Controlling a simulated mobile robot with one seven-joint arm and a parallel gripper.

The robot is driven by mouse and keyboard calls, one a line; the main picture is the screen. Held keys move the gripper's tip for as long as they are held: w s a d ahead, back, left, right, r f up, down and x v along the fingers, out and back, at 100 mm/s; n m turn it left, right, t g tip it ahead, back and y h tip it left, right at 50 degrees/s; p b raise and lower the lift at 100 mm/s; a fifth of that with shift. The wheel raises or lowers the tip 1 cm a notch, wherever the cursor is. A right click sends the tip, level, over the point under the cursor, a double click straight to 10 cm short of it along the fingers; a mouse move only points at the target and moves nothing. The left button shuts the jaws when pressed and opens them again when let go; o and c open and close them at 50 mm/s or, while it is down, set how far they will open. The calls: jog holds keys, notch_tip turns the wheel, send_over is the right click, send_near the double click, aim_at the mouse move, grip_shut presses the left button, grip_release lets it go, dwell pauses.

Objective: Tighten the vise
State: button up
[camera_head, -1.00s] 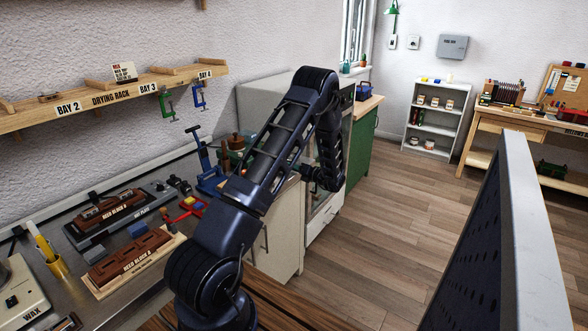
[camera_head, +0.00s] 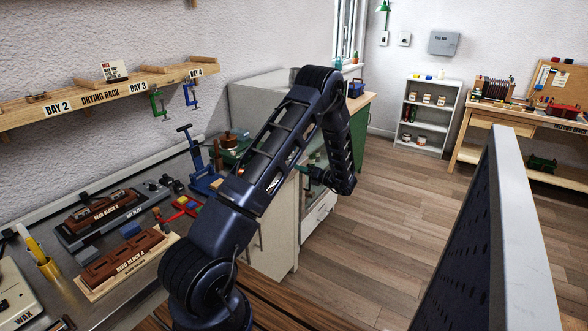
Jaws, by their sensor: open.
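No vise can be made out with certainty. A blue metal device (camera_head: 203,165) with an upright post and a T-shaped handle on top stands on the left bench. A green item (camera_head: 236,146) with brown parts stands just behind it, partly covered by my arm. My arm rises from the bottom centre, bends at the top and comes down again.
Reed blocks (camera_head: 125,258), a hot plate (camera_head: 82,228) and a wax pot (camera_head: 18,297) crowd the left bench. The drying rack (camera_head: 110,98) holds green and blue clamps. A dark panel (camera_head: 480,240) stands at right. The wooden floor (camera_head: 400,220) between is clear.

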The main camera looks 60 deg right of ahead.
jog(key=shift+s, duration=1.2)
jog(key=w+a+r+n+g+y, duration=0.4)
jog(key=w+a+r+n, duration=0.35)
jog(key=w+a, duration=0.4)
jog(key=w+a+r+n+g+y, duration=0.4)
jog(key=w+a+r+n, duration=0.3)
jog(key=w+a+r, duration=0.35)
jog(key=w+a+r+n+g, duration=0.2)
jog(key=w+a+n, duration=0.1)
jog(key=a, duration=0.4)
jog(key=w+a+r+n+g, duration=0.1)
jog(key=w+a+n+g, duration=0.1)
jog(key=a, duration=0.4)
jog(key=s+a+r+n+g+h, duration=0.1)
jog(key=a+r+n, duration=0.1)
jog(key=a+n, duration=0.35)
jog(key=s+a+r+n+g+h, duration=0.1)
jog(key=a+r+n+g, duration=0.1)
jog(key=a, duration=0.7)
jog(key=s+a+r+n+g+h, duration=0.1)
jog(key=a+r+n, duration=0.25)
jog(key=a, duration=0.35)
jog(key=s+a+r+n+t+h, duration=0.2)
jog(key=s+a+n+h, duration=0.3)
jog(key=s+a+n, duration=0.7)
jog(key=shift+s+r+n+t, duration=0.2)
jog(key=shift+n+t, duration=0.1)
jog(key=shift+n, duration=0.85)
